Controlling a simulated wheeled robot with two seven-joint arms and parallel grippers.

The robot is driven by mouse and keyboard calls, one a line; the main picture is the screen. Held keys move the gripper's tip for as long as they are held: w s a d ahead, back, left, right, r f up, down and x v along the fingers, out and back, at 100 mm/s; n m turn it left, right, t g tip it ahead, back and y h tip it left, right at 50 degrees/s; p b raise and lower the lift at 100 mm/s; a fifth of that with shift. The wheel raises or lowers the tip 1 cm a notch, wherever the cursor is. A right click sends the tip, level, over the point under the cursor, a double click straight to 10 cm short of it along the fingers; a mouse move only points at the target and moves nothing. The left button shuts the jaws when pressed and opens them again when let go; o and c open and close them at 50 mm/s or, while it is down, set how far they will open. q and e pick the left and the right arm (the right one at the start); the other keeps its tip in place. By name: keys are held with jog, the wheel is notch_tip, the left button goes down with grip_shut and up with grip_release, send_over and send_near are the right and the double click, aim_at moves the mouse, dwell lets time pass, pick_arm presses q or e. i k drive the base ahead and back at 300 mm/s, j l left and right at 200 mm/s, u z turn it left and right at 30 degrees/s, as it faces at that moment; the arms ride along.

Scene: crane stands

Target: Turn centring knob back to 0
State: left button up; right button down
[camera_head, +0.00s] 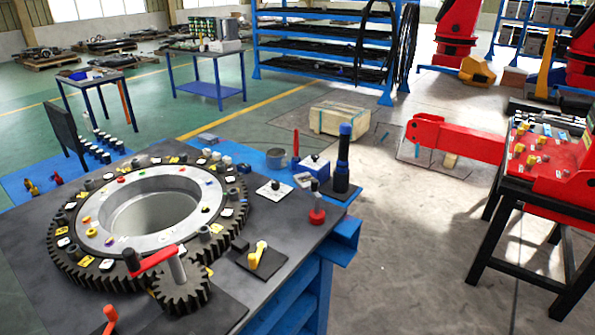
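Neither of my grippers is in view. A black workbench (300,235) fills the lower left, bearing a large dark gear ring (62,262) around a pale metal ring (130,215). Several small controls stand at its right side: a yellow lever (258,254) on a dark plate, a small dark knob on a white plate (274,188), and a red knob (317,215) with a dark stem. I cannot tell which one is the centring knob. No 0 mark or scale is readable at this size.
A small pinion gear (180,289) with a red crank (152,262) meshes at the gear's front. An orange handle (110,318) is at the bottom edge. A black cylinder (342,165) stands at the right corner.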

aim_at(275, 184)
jog(key=i+l, duration=0.15)
jog(key=l, duration=0.25)
jog(key=i+l, duration=0.15)
jog(key=l, duration=0.25)
jog(key=i+l, duration=0.15)
jog(key=l, duration=0.2)
jog(key=i+u, duration=0.05)
